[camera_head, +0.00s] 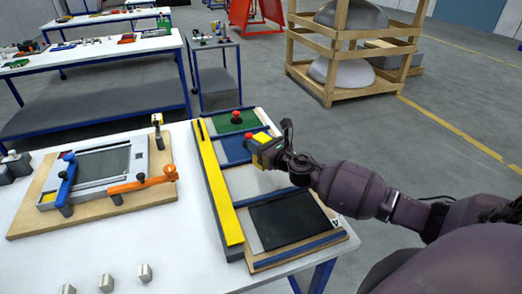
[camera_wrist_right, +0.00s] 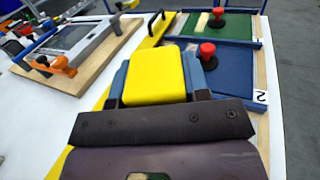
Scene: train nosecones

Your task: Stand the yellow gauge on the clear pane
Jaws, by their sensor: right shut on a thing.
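The yellow gauge (camera_head: 264,158) is a small block held in my right gripper (camera_head: 270,150) over the rack, near the edge between the blue pane and the clear pane. In the right wrist view the yellow gauge (camera_wrist_right: 157,75) fills the space between the two fingers. The clear pane (camera_head: 248,182) lies flat in the rack as a pale grey sheet, between the blue pane (camera_head: 229,150) and the black pane (camera_head: 290,218). It is partly covered by my right arm, and I cannot make it out in the wrist view. My left gripper is not in view.
A long yellow bar (camera_head: 220,195) runs along the rack's left side. Red-knobbed pieces stand on the green pane (camera_wrist_right: 237,28) and the blue pane (camera_wrist_right: 235,88). A wooden board (camera_head: 105,200) with a framed fixture and orange handle lies left. Small metal blocks (camera_head: 106,283) sit in front.

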